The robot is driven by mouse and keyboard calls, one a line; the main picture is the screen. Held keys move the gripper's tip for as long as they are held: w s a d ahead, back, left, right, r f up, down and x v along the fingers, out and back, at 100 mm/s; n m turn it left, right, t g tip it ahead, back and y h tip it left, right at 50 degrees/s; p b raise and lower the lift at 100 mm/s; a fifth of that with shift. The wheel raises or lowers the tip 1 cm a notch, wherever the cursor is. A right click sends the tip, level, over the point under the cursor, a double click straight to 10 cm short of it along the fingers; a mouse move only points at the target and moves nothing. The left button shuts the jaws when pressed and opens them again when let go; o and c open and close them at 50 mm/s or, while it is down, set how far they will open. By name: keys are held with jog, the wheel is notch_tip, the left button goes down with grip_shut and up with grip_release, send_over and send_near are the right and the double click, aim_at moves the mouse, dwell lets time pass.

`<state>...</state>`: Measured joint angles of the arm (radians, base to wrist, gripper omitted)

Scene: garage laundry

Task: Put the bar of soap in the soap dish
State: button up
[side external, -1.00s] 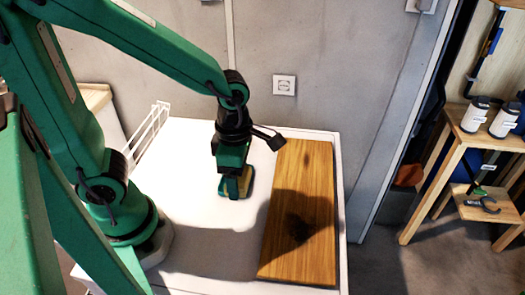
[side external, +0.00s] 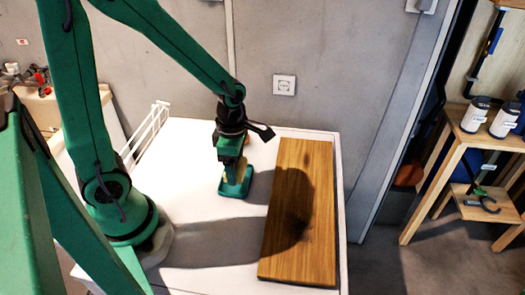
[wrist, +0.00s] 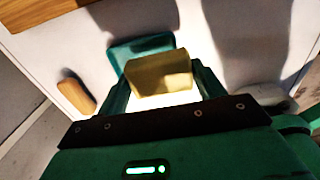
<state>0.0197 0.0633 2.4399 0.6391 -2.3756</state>
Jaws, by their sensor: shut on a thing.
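My gripper (wrist: 162,82) is shut on the yellowish bar of soap (wrist: 158,73), which sits between its two green fingers. In the side external view my gripper (side external: 231,163) points down, with the soap (side external: 230,173) small and partly hidden at its tip. The teal-green soap dish (side external: 236,190) lies on the white tabletop directly below it. In the wrist view the dish (wrist: 125,50) shows behind the soap, which covers part of it. I cannot tell whether soap and dish touch.
A wooden board (side external: 300,205) lies right of the dish. A brown rounded object (wrist: 76,96) lies on the table left of the soap in the wrist view. A white wire rack (side external: 148,135) stands at the table's left edge. White table is clear in front of the dish.

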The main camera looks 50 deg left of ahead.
jog(key=shift+w+a+f, duration=0.35)
jog(key=shift+a+f, duration=0.1)
jog(key=shift+a, duration=0.25)
jog(key=shift+w+a+f, duration=0.35)
jog(key=shift+a+f, duration=0.1)
jog(key=shift+a, duration=0.2)
jog(key=shift+f, duration=0.1)
jog(key=shift+f, duration=1.9)
jog(key=shift+f, duration=0.1)
jog(key=o, duration=0.8)
jog(key=shift+o, duration=0.2)
jog(key=shift+r, duration=6.1)
